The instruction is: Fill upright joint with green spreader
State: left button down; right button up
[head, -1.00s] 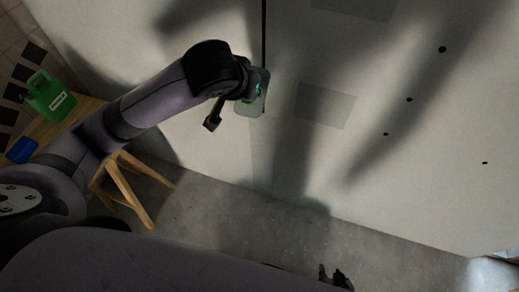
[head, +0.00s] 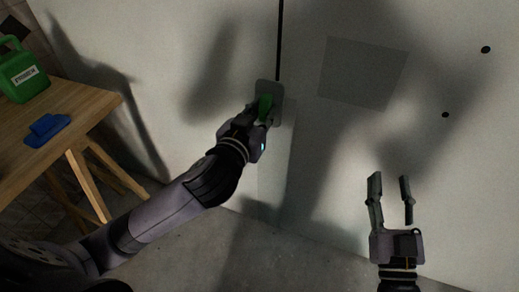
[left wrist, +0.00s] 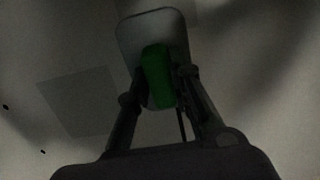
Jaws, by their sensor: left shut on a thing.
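The green spreader has a grey plate (head: 269,89) and a green handle (head: 265,104). My left gripper (head: 258,116) is shut on the handle. The plate lies against or very near the wall, over the upright joint (head: 280,40); exact contact is unclear. Above the plate the joint shows as a dark line. Below it a smooth greyish strip (head: 274,165) runs down and no dark line shows. The left wrist view shows the green handle (left wrist: 157,75) between the fingers, with a short dark line (left wrist: 181,125) nearby. My right gripper (head: 390,188) is open and empty at the right.
A wooden table (head: 85,100) stands at the left, with a green jug (head: 22,76) and a blue tool (head: 46,130) on it. The wall has a greyish square patch (head: 362,74) and dark dots (head: 445,115). The concrete floor (head: 200,240) below looks clear.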

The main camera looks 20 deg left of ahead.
aim_at(262, 121)
pick_arm(q)
jog(key=f+b, duration=0.1)
jog(key=f+t+b, duration=0.1)
jog(key=f+b, duration=0.1)
jog(key=f, duration=0.1)
jog(key=shift+w+a+b, duration=0.2)
jog(key=shift+a+b, duration=0.05)
jog(key=shift+b, duration=0.1)
jog(key=w, duration=0.5)
jog(key=c, duration=2)
grip_release()
jog(key=shift+w, duration=0.1)
grip_shut()
pick_arm(e)
jog(key=s+d+r+t+y, duration=0.1)
jog(key=s+r+t, duration=0.3)
jog(key=s+r, duration=0.2)
jog(key=shift+r, duration=1)
pick_arm(q)
jog(key=shift+d, duration=0.1)
